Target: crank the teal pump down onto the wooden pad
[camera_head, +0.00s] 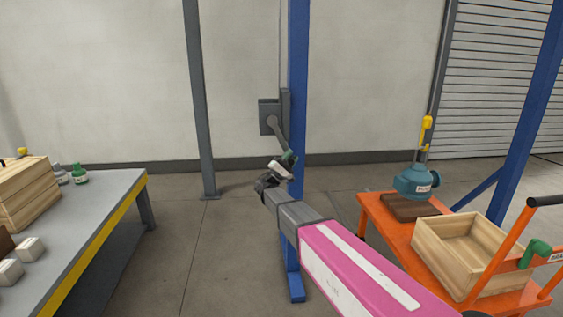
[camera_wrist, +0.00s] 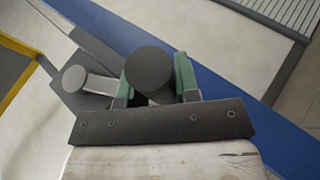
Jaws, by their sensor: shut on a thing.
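The teal pump (camera_head: 415,181) hangs upright from a yellow hook (camera_head: 427,124) over the brown wooden pad (camera_head: 405,207) on the orange cart. I cannot tell whether its underside touches the pad. The grey winch (camera_head: 268,116) is fixed to the blue post, and its crank arm (camera_head: 281,137) points down and slightly right. My gripper (camera_head: 287,161) is at the crank's lower end. In the wrist view, its green fingers (camera_wrist: 153,82) are shut on either side of the dark round crank handle (camera_wrist: 150,70). The fingers partly hide the handle in the head view.
The orange cart (camera_head: 382,232) also carries an open wooden crate (camera_head: 432,251) and has a black-ended push handle. A grey workbench (camera_head: 105,196) with boxes and small bottles stands at left. Blue posts (camera_head: 298,60) frame the area. Floor between bench and post is clear.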

